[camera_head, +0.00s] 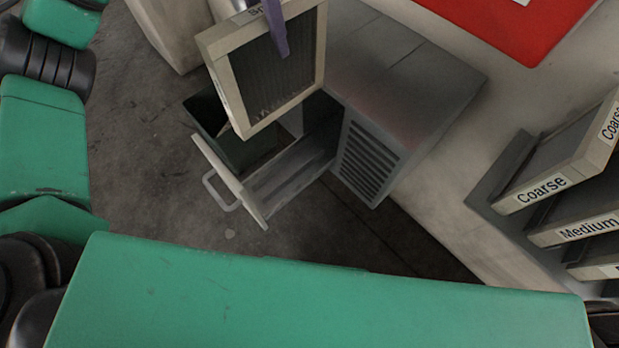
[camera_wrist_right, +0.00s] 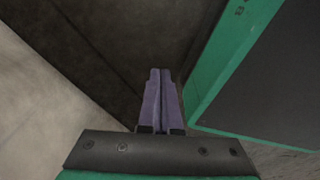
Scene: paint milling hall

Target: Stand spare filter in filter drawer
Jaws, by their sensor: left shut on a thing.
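The spare filter (camera_head: 306,58), a cream-framed panel with dark mesh, hangs tilted at the top centre of the head view. Its label is partly covered, with only "Sp" readable. My left gripper (camera_head: 276,38) is shut on its upper edge, one purple finger across the mesh. The filter drawer (camera_head: 233,184) is pulled out of a grey cabinet below it, with its handle toward the lower left. The filter overlaps the drawer in the picture and hides part of it; I cannot tell the gap. In the right wrist view, my right gripper (camera_wrist_right: 159,75) is shut and empty.
The grey cabinet (camera_head: 395,85) has a louvred side. At right, a rack holds filters labelled Coarse (camera_head: 541,189) and Medium (camera_head: 587,229). A red surface (camera_head: 510,25) is at top right. Bare floor (camera_head: 140,160) lies left.

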